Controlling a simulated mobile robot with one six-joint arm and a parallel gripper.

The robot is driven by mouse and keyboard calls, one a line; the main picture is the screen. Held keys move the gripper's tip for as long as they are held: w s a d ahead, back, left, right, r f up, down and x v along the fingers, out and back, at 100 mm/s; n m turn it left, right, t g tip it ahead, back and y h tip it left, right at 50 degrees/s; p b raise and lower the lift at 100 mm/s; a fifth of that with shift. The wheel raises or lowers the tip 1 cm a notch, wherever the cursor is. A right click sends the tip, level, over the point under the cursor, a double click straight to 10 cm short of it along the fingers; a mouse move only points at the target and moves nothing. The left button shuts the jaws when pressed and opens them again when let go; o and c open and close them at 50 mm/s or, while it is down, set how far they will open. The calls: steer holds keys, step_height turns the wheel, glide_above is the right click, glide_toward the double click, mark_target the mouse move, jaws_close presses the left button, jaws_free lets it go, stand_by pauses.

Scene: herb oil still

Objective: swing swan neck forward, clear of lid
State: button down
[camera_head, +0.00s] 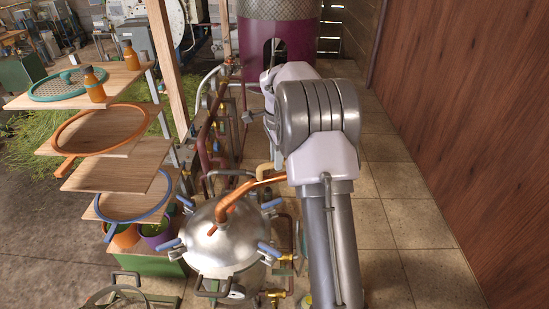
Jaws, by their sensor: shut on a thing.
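The copper swan neck (243,191) rises from the middle of the domed steel lid (222,244) of the still. It bends up and to the right, and its far end passes behind my arm. The neck still lies over the right part of the lid in this view. The lid sits on the pot, with blue-handled clamps (268,249) around its rim. My arm fills the middle right and hides my gripper, so I cannot see its fingers or where they touch the neck.
Wooden shelves with round sieves (103,130) and orange bottles (131,55) stand at the left. Pipes and valves (212,130) run behind the lid. A purple vessel (285,40) stands at the back. A wooden wall (465,120) closes the right, with tiled floor (400,205) free before it.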

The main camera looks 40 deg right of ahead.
steer(key=s+d+n, duration=0.3)
steer(key=s+n, duration=0.3)
steer(key=s, duration=0.4)
steer(key=s+d+n+b, duration=0.1)
steer(key=s+d+n, duration=0.2)
steer(key=s+n, duration=0.4)
steer(key=s, duration=0.3)
steer(key=shift+n, duration=0.3)
steer(key=shift+s+d+r, duration=0.1)
steer(key=shift+s+d, duration=0.05)
steer(key=shift+d, duration=0.05)
steer(key=c, duration=1.4)
jaws_free()
steer(key=shift+s+d, duration=0.15)
steer(key=shift+o, duration=0.4)
steer(key=shift+s+d, duration=0.35)
steer(key=shift+d, duration=0.05)
steer(key=shift+w+a+y, duration=0.2)
steer(key=shift+a+y, duration=0.05)
steer(key=shift+y, duration=0.05)
